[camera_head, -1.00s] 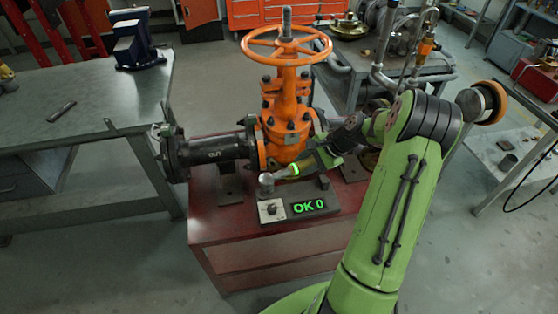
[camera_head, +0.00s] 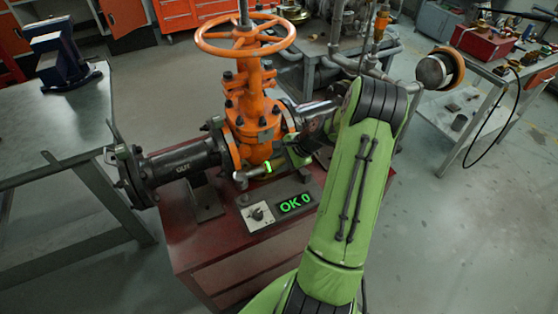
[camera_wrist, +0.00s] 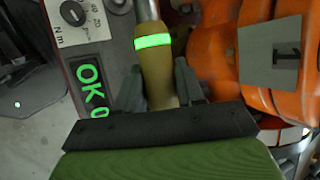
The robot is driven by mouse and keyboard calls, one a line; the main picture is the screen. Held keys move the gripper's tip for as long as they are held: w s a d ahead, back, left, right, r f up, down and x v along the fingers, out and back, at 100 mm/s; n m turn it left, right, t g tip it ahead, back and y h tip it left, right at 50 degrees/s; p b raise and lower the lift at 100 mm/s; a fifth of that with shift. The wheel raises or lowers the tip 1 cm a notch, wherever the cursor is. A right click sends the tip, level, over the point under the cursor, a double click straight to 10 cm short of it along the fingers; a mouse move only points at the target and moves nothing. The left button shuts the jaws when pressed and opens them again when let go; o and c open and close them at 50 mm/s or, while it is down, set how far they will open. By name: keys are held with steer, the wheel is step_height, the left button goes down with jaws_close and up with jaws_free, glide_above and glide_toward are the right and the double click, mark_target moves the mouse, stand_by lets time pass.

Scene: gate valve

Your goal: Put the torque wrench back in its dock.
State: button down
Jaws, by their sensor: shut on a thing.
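The torque wrench (camera_head: 256,172) has a grey head at its left end and a glowing green band. The wrist view shows its olive handle (camera_wrist: 156,75) between the fingers of my gripper (camera_wrist: 160,88). In the head view my gripper (camera_head: 297,155) is shut on the handle's right end, partly hidden by the arm.
The orange gate valve (camera_head: 252,110) rises close behind the wrench, with its handwheel (camera_head: 246,36) on top. A black flanged pipe (camera_head: 185,163) extends left from it. A metal workbench (camera_head: 60,125) stands at left. Floor at right is open.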

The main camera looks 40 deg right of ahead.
steer(key=shift+w+f+b, duration=0.1)
steer(key=shift+f+b, duration=2.2)
steer(key=shift+f, duration=1.45)
steer(key=c, duration=0.6)
jaws_free()
steer(key=shift+s, duration=0.2)
steer(key=p+v, duration=0.5)
steer(key=v, duration=1)
steer(key=shift+s+r, duration=0.2)
steer(key=shift+r, duration=0.1)
